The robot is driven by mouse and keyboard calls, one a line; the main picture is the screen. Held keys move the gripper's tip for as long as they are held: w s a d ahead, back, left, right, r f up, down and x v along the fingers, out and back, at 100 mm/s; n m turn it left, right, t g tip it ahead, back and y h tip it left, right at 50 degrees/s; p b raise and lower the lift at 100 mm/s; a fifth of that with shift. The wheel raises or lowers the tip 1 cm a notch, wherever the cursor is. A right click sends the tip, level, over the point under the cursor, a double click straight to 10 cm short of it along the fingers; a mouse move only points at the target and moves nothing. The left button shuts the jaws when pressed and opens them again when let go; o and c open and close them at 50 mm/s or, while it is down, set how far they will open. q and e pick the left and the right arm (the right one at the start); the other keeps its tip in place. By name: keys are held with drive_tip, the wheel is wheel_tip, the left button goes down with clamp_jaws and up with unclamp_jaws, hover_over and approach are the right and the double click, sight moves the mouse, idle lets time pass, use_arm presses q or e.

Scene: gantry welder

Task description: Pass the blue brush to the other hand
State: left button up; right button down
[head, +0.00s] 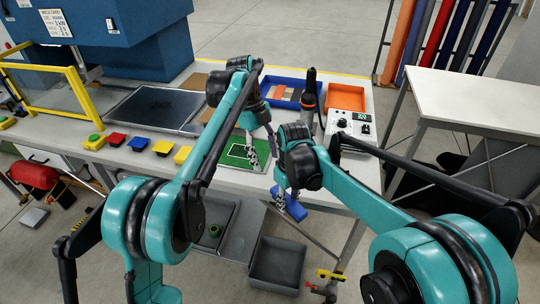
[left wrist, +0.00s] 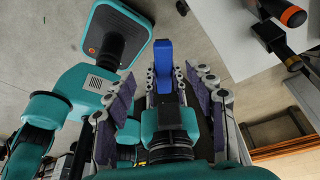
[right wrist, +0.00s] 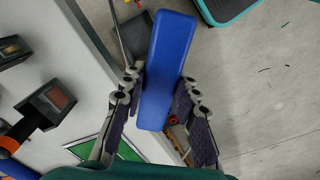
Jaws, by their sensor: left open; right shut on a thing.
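The blue brush (head: 293,208) is a blue block-like piece held low at the table's front edge. My right gripper (head: 285,196) is shut on it; in the right wrist view the brush (right wrist: 168,65) stands between my right fingers (right wrist: 160,100). My left gripper (head: 252,150) is open and empty, above the green mat and higher in the head view. In the left wrist view the brush (left wrist: 163,62) shows ahead, beyond the spread left fingers (left wrist: 163,90), with the right gripper's fingers around its lower part. Any bristles are hidden.
A green mat (head: 240,162) lies on the worktable. Behind it are a blue tray (head: 270,90), an orange tray (head: 345,97), a dark upright tool (head: 309,92) and a white control box (head: 352,122). A grey bin (head: 278,262) stands below the front edge.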

sight(278, 187)
use_arm(q)
drive_tip(key=s+d+f, duration=0.1)
drive_tip(key=f, duration=0.3)
drive_tip(key=d+f+m, duration=0.1)
drive_tip(key=f, duration=0.3)
drive_tip(key=s+d+f+m, duration=0.1)
drive_tip(key=d+f, duration=0.1)
drive_tip(key=f, duration=0.2)
drive_tip(key=shift+s+g, duration=0.35)
drive_tip(key=shift+g, duration=0.05)
drive_tip(key=shift+d, duration=0.1)
drive_tip(key=c, duration=1.3)
use_arm(e)
drive_tip(key=c, duration=2.3)
unclamp_jaws()
drive_tip(key=shift+s, duration=0.1)
use_arm(q)
clamp_jaws()
use_arm(e)
drive_tip(key=o, duration=1.2)
drive_tip(key=shift+o, duration=0.2)
drive_tip(key=shift+r, duration=0.1)
